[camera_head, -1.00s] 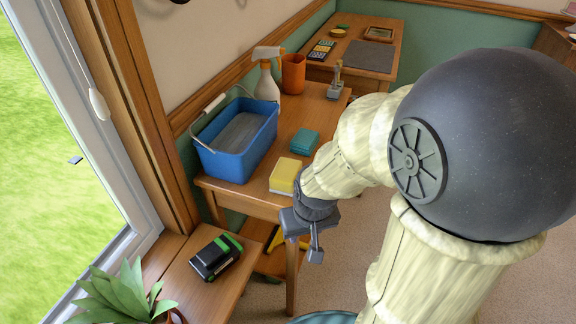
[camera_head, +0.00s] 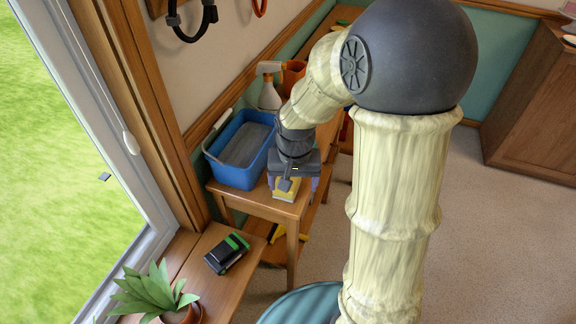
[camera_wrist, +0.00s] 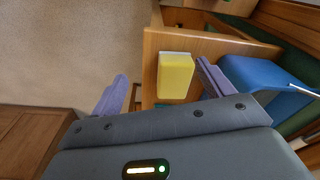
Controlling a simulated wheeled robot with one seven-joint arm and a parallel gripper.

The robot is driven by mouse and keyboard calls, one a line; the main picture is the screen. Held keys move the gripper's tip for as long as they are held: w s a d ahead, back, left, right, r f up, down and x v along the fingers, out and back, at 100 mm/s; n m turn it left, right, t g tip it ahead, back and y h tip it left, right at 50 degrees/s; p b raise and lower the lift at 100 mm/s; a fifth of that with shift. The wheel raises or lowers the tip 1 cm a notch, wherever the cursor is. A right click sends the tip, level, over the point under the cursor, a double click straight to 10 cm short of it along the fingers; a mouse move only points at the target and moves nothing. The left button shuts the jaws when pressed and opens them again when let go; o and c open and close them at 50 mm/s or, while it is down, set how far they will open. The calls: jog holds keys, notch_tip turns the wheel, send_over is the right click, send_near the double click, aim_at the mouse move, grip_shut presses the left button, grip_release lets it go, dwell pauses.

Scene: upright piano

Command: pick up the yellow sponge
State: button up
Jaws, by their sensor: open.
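The yellow sponge (camera_head: 286,189) lies near the front end of the small wooden table (camera_head: 262,204). In the head view my gripper (camera_head: 293,184) is above it and hides part of it. In the wrist view the whole yellow top of the sponge (camera_wrist: 175,76) shows, with a pale edge at its far side. My gripper (camera_wrist: 160,90) is open there, its two purple fingers wide apart. The sponge lies between the finger lines, closer to the right finger. No contact between finger and sponge is visible.
A blue bucket (camera_head: 243,178) stands close to the left of the gripper, and shows at right in the wrist view (camera_wrist: 262,82). A spray bottle (camera_head: 269,94) and orange cup (camera_head: 292,72) stand behind. A black-green device (camera_head: 227,252) and plant (camera_head: 152,292) are in front.

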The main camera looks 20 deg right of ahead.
jog(key=w+r+m+g+p, duration=0.1)
jog(key=w+r+m+p, duration=0.2)
jog(key=w+r+p, duration=0.3)
notch_tip(320, 180, up, 4)
jog(key=p, duration=0.4)
jog(key=shift+w+r, duration=0.25)
jog(key=shift+w, duration=0.05)
jog(key=shift+f, duration=0.1)
notch_tip(320, 180, down, 12)
jog(key=shift+f+b, duration=0.1)
jog(key=shift+b, duration=0.25)
